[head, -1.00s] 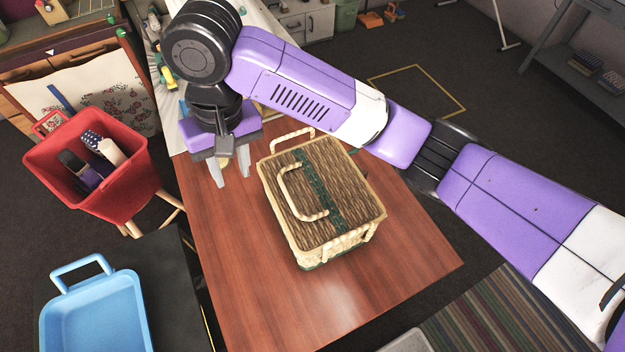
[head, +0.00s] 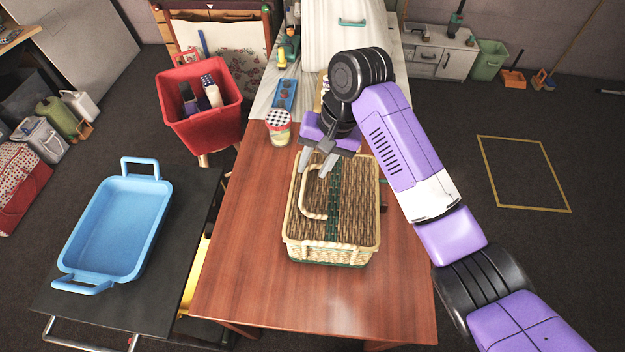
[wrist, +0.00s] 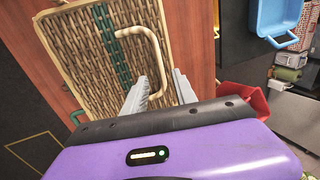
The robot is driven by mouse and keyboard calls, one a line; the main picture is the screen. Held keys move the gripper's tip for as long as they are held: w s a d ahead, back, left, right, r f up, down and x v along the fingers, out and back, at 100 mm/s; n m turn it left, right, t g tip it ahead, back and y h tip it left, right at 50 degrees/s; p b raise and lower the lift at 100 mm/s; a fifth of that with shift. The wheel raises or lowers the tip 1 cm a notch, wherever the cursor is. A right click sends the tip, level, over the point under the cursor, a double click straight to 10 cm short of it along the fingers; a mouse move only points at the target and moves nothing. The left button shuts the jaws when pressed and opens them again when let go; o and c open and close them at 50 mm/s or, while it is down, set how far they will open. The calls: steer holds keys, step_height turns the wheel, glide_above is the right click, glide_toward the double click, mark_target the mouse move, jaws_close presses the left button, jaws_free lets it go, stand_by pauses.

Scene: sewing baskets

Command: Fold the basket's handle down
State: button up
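The wicker basket (head: 361,206) stands on the wooden table, its woven lid crossed by a green stripe. Its pale curved handle (head: 302,203) is on the lid; I cannot tell how far it leans. In the wrist view the handle (wrist: 156,45) arches from the green stripe down toward my fingers, on the basket lid (wrist: 83,65). My gripper (head: 316,168) is over the far part of the lid, by the handle's far end. In the wrist view my gripper (wrist: 160,76) has its fingers apart, with the handle's near end between or just below them. Contact is not clear.
A jar with a dotted lid (head: 279,128) stands on the table, left of my gripper. A red bin (head: 208,128) and a blue tray (head: 117,232) are to the left. The table (head: 250,240) is bare left of and in front of the basket.

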mark_target(305, 185)
steer(key=shift+p+x, duration=0.3)
steer(key=shift+x, duration=2.85)
jaws_close()
